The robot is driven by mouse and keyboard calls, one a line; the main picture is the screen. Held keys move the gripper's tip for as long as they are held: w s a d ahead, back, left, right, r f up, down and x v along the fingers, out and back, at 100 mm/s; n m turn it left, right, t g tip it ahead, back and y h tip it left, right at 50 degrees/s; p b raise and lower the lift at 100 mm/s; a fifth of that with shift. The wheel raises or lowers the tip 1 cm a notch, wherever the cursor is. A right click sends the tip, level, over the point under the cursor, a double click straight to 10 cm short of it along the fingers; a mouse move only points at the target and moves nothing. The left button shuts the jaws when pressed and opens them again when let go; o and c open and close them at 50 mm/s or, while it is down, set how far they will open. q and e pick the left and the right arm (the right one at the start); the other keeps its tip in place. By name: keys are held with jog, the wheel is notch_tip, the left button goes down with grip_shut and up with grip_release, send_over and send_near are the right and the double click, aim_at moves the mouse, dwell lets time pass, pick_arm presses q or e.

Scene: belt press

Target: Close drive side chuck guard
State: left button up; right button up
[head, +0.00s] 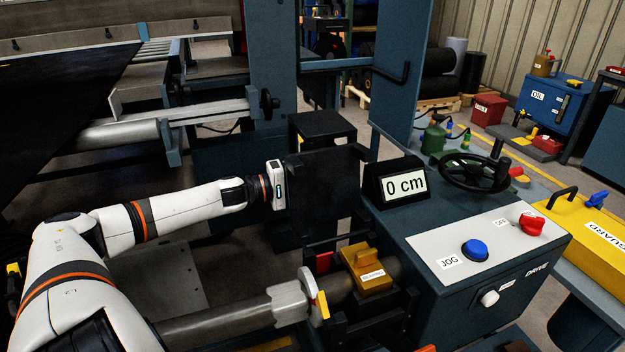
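A small mustard-yellow block with a raised tab and a label too small to read surely (368,274) sits over the end of the roller shaft, beside the drive console; I cannot tell whether it is the chuck guard or whether it is shut. A larger yellow cover marked GUARD (585,228), with a black handle, lies at the right edge. My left arm reaches in from the left, and its dark gripper (335,190) is above and left of the small block, apart from it. Its fingers blend into the dark machine parts behind. My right gripper is not in view.
The blue console (440,270) carries a 0 cm display (400,182), a black handwheel (473,172), a blue JOG button (475,249) and a red knob (531,223). The grey roller (225,322) runs below my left arm. A dark upright post stands behind.

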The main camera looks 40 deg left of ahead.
pick_arm(q)
grip_shut()
dwell(0.3)
